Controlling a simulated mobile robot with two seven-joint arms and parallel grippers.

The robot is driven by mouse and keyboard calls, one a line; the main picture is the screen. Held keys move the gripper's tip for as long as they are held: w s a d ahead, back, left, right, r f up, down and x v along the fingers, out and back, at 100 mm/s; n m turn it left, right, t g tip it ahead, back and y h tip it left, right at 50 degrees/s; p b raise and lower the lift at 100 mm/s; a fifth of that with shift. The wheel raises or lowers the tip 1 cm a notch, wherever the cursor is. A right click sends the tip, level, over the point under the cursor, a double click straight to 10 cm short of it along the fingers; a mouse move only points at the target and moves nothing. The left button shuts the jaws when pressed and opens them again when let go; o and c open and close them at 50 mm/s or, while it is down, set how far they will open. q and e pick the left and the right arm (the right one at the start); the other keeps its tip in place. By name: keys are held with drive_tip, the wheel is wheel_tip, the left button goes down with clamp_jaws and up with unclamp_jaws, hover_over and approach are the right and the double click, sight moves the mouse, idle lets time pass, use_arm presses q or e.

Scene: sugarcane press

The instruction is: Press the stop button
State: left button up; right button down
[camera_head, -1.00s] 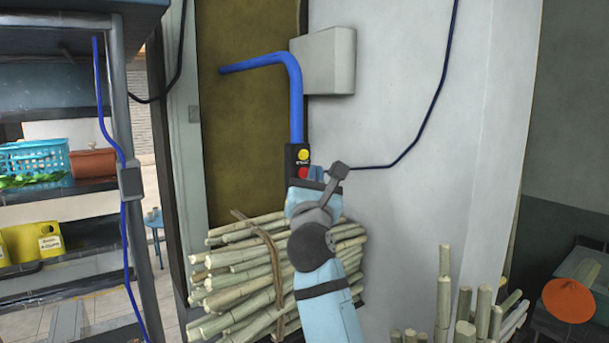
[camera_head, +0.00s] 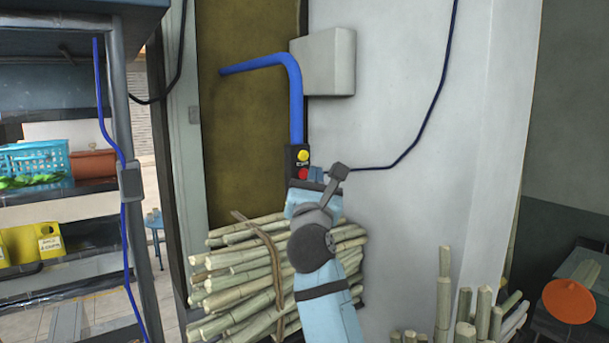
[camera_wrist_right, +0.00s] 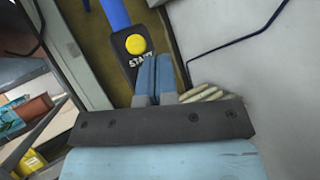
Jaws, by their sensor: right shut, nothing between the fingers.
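The control box (camera_head: 294,158) is a small black box at the lower end of a blue pipe. It carries a yellow button (camera_head: 303,155) above a red button (camera_head: 303,174). In the right wrist view the yellow button (camera_wrist_right: 136,44) has the label "START" under it, and the red button is hidden behind my fingers. My right gripper (camera_head: 307,178) is shut and empty, with its fingertips at the lower part of the box, by the red button. Whether they touch it I cannot tell. In the right wrist view the blue fingers (camera_wrist_right: 155,77) lie side by side over the box's lower part. My left gripper is not in view.
A bundle of cane (camera_head: 240,267) lies behind and below my right arm. A grey wall box (camera_head: 325,62) and a dark cable (camera_head: 425,120) are on the wall. A shelf with a blue basket (camera_head: 35,158) stands at left. More cane (camera_head: 444,290) stands upright at lower right.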

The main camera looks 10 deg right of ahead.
drive_tip(key=shift+w, duration=0.15)
idle(0.7)
drive_tip(key=shift+w+a, duration=0.15)
drive_tip(key=shift+w, duration=0.15)
drive_tip(key=shift+w+a, duration=0.15)
drive_tip(key=shift+w, duration=0.25)
idle(0.6)
drive_tip(key=shift+s, duration=0.1)
drive_tip(key=shift+s+d+p, duration=0.3)
drive_tip(key=shift+s+p, duration=0.1)
drive_tip(key=shift+s, duration=0.35)
drive_tip(key=s+p, duration=0.1)
drive_tip(key=s+d+p, duration=0.1)
drive_tip(key=s, duration=0.2)
drive_tip(key=shift+s+d+p, duration=0.3)
drive_tip(key=shift+d+p, duration=0.05)
drive_tip(key=shift+p, duration=0.05)
